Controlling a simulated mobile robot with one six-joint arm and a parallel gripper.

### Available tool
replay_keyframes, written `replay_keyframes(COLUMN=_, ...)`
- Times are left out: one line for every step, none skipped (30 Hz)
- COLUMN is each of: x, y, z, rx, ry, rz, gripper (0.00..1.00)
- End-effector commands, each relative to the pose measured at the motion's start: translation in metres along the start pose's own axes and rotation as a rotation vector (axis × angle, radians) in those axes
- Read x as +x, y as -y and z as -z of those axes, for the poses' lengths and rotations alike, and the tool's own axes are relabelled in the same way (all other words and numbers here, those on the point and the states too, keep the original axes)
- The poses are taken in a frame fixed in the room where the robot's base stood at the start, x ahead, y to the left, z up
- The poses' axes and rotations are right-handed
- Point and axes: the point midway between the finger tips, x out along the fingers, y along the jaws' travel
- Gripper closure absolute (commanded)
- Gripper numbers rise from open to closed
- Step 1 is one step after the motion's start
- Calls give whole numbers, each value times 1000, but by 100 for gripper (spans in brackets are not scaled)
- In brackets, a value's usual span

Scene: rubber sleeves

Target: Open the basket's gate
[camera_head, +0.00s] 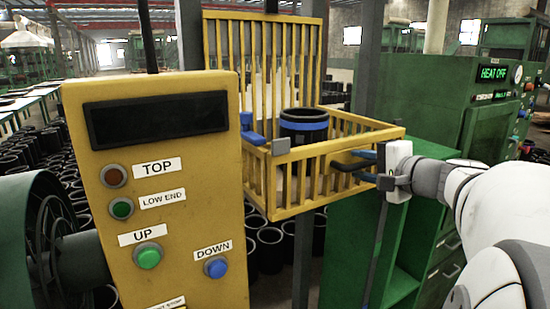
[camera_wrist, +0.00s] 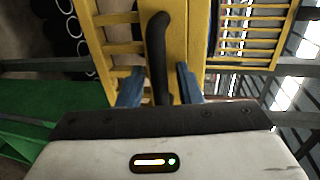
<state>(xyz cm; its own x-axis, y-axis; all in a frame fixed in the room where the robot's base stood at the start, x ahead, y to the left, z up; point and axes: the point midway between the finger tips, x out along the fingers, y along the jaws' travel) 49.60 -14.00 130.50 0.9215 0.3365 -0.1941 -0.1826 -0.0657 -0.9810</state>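The yellow slatted basket (camera_head: 258,183) hangs in the middle of the head view. Its front slatted panel, which looks like the gate (camera_head: 310,188), stands upright and appears closed. A black curved handle (camera_head: 347,163) sits on that panel; it also shows in the wrist view (camera_wrist: 157,40). A blue latch-like piece (camera_head: 280,146) is at the panel's left top corner. My gripper (camera_head: 362,166) is at the panel's right side. In the wrist view its blue fingers (camera_wrist: 158,84) are apart, with the handle between them and gaps on both sides. Contact cannot be told.
A black sleeve with a blue band (camera_head: 304,127) stands in the basket. A yellow control panel (camera_head: 165,200) with buttons stands close on the left. Green machinery (camera_head: 420,100) is behind my arm on the right. Many black sleeves (camera_head: 270,248) stand on the floor behind.

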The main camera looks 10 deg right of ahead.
Motion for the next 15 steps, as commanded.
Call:
replay_keyframes(x=2, y=0, z=0, rx=0, ry=1, rz=0, gripper=68)
replay_keyframes(x=2, y=0, z=0, rx=0, ry=0, rz=-1, gripper=68)
replay_keyframes(x=2, y=0, z=0, rx=0, ry=0, rz=-1, gripper=68)
replay_keyframes(x=2, y=0, z=0, rx=0, ry=0, rz=-1, gripper=68)
replay_keyframes(x=2, y=0, z=0, rx=-1, ry=-1, rz=-1, gripper=68)
replay_keyframes(x=2, y=0, z=0, rx=-1, ry=-1, rz=-1, gripper=68)
replay_keyframes(x=2, y=0, z=0, rx=-1, ry=-1, rz=-1, gripper=68)
replay_keyframes(x=2, y=0, z=0, rx=-1, ry=-1, rz=-1, gripper=68)
replay_keyframes(x=2, y=0, z=0, rx=-1, ry=-1, rz=-1, gripper=70)
replay_keyframes(x=2, y=0, z=0, rx=-1, ry=-1, rz=-1, gripper=72)
replay_keyframes(x=2, y=0, z=0, rx=-1, ry=-1, rz=-1, gripper=75)
replay_keyframes(x=2, y=0, z=0, rx=-1, ry=-1, rz=-1, gripper=78)
replay_keyframes(x=2, y=0, z=0, rx=-1, ry=-1, rz=-1, gripper=80)
replay_keyframes(x=2, y=0, z=0, rx=-1, ry=-1, rz=-1, gripper=83)
replay_keyframes(x=2, y=0, z=0, rx=-1, ry=-1, rz=-1, gripper=86)
